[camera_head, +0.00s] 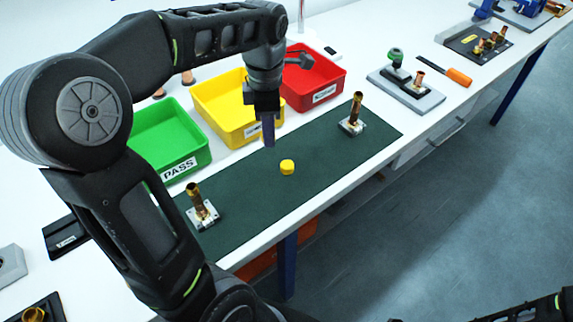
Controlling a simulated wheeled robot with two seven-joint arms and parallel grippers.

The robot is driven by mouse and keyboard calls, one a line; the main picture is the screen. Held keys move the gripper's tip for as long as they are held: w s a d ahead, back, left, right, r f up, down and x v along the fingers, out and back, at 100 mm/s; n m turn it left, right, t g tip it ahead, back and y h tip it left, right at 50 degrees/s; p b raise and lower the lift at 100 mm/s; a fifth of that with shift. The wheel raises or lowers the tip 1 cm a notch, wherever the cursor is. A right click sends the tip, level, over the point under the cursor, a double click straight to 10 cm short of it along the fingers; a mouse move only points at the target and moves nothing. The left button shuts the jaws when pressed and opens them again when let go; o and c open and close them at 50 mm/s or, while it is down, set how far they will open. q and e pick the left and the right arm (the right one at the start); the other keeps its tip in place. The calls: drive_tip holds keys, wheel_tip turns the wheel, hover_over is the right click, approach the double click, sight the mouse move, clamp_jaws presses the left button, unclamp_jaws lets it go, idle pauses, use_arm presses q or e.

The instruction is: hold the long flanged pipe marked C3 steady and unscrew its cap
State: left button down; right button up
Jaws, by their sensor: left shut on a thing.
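My left gripper (268,143) points down above the dark green mat (325,152). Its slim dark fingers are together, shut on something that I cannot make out. A short yellow cap-like piece (287,167) is on the mat, just below and right of the fingertips and apart from them in the picture. One brass pipe (194,197) stands upright in a small metal holder at the mat's left end. Another brass pipe (356,107) stands in a holder at the right end. No C3 mark is readable on either. My right gripper is out of view.
Behind the mat stand a green bin (172,134) labelled PASS, a yellow bin (226,106) and a red bin (315,82). A grey fixture plate (420,103) and an orange-handled tool (458,77) lie farther right. The mat is clear between the yellow piece and the right holder.

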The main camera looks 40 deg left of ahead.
use_arm(q)
hover_over(271, 168)
drive_tip(key=shift+f+p, duration=0.3)
drive_tip(key=shift+f, duration=2.9)
drive_tip(key=shift+f, duration=1.9)
drive_tip(key=shift+f, duration=0.25)
drive_tip(key=c, duration=1.1)
unclamp_jaws()
drive_tip(key=shift+r, duration=0.1)
